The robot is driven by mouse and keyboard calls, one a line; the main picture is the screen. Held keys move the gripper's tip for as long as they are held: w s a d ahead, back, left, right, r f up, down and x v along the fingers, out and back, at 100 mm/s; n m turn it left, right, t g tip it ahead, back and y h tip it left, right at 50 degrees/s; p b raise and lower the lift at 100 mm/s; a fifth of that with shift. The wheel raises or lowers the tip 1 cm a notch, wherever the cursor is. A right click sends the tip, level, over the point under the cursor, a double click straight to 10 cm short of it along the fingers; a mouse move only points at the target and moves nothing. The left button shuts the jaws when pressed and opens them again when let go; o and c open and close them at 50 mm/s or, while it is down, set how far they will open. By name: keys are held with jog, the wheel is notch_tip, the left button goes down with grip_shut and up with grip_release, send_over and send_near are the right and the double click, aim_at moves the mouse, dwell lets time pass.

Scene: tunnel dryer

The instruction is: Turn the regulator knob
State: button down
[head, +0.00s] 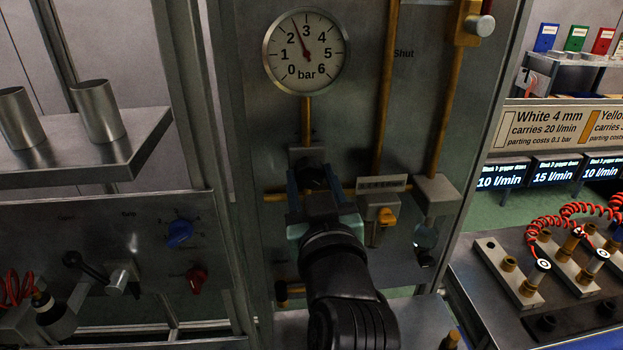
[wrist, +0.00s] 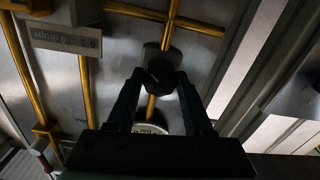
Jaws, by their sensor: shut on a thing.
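The dark regulator knob (wrist: 158,75) sits between the fingers of my gripper (wrist: 157,82) in the wrist view, and the jaws are shut on it. In the head view my gripper (head: 314,182) reaches up to the regulator (head: 303,154), below the gauge; the fingers and arm hide most of the knob there. The round white pressure gauge (head: 318,62), marked 0 to 6 bar, has its needle between 2 and 3. Its edge also shows low in the wrist view (wrist: 150,128), behind my gripper.
Yellow pipes (head: 386,100) run over the grey panel around the regulator. A small label plate (head: 382,184) and a yellow-handled valve (head: 386,216) are close on the right. A metal shelf with two cups (head: 98,110) stands left; hose blocks (head: 508,270) lie right.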

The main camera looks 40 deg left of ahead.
jog(key=shift+r+m+p, duration=0.1)
jog(key=shift+m+p, duration=0.25)
jog(key=shift+m, duration=0.65)
jog(key=m+p, duration=0.1)
jog(key=m, duration=0.2)
jog(key=shift+m, duration=0.3)
jog(key=shift+c, duration=1.4)
grip_release()
jog(key=shift+s, duration=0.1)
